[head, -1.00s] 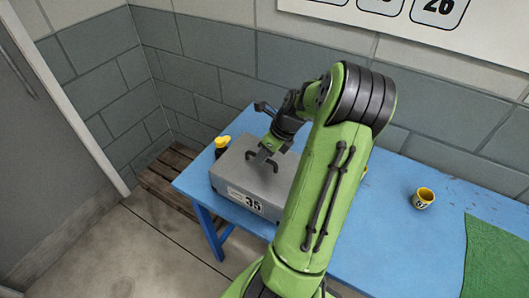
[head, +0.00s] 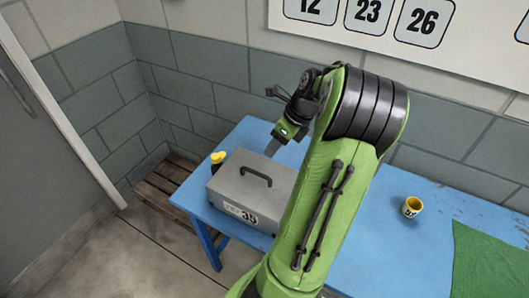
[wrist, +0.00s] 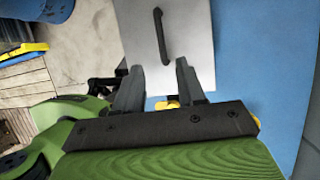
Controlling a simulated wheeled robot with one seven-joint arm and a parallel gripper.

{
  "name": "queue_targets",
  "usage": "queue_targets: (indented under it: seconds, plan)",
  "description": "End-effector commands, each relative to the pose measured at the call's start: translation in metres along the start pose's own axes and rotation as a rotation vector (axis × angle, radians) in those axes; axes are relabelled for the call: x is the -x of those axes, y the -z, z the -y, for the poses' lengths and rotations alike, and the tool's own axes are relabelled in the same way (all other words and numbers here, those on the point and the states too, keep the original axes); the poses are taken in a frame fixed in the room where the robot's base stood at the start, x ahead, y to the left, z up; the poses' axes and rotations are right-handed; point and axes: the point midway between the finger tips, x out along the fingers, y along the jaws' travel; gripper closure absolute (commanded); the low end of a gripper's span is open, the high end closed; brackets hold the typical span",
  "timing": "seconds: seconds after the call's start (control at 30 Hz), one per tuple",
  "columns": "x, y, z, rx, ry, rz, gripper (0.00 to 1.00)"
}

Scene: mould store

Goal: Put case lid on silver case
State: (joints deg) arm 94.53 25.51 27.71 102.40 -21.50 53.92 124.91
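The silver case (head: 226,209) stands on the blue table with a number label on its front. The grey case lid (head: 238,168), with a dark arched handle (head: 257,176), lies on top of the case and looks level. Whether it sits fully down all round I cannot tell. The wrist view shows the lid (wrist: 192,45) and its handle (wrist: 161,37) beyond my fingers. My gripper (head: 271,148) is behind and above the lid's far edge, apart from the handle. In the wrist view my gripper (wrist: 158,80) has its fingers spread with no lid between them.
A yellow item with a dark part (head: 218,160) stands close behind the case's left end. A yellow cup (head: 411,207) and a green mat (head: 488,262) are to the right on the blue table (head: 385,245). A wooden pallet (head: 165,187) lies left of the table, near the wall.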

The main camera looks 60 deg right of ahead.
Motion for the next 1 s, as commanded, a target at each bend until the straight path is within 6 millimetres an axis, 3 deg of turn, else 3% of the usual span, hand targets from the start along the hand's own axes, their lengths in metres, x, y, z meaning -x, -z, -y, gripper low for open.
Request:
queue_targets:
  seconds: [0.2, 0.27, 0.33, 0.5, 0.6, 0.7, 0.8, 0.9, 1.0]
  plan:
    - [0.000, -0.003, -0.004, 0.031, 0.000, -0.009, 0.60]
    - [-0.001, -0.014, -0.017, 0.124, 0.004, -0.036, 0.60]
    - [-0.003, -0.033, -0.043, 0.323, 0.009, -0.087, 0.60]
    - [0.001, -0.071, -0.138, 1.011, 0.022, -0.230, 0.60]
    - [0.010, -0.077, -0.199, 1.471, 0.030, -0.290, 0.60]
    - [0.022, -0.067, -0.256, 1.954, 0.046, -0.323, 0.60]
    - [0.033, -0.045, -0.300, 2.422, 0.076, -0.322, 0.60]
    - [0.039, -0.021, -0.325, 2.795, 0.115, -0.295, 0.60]
    - [0.041, -0.006, -0.335, 3.020, 0.147, -0.266, 0.60]
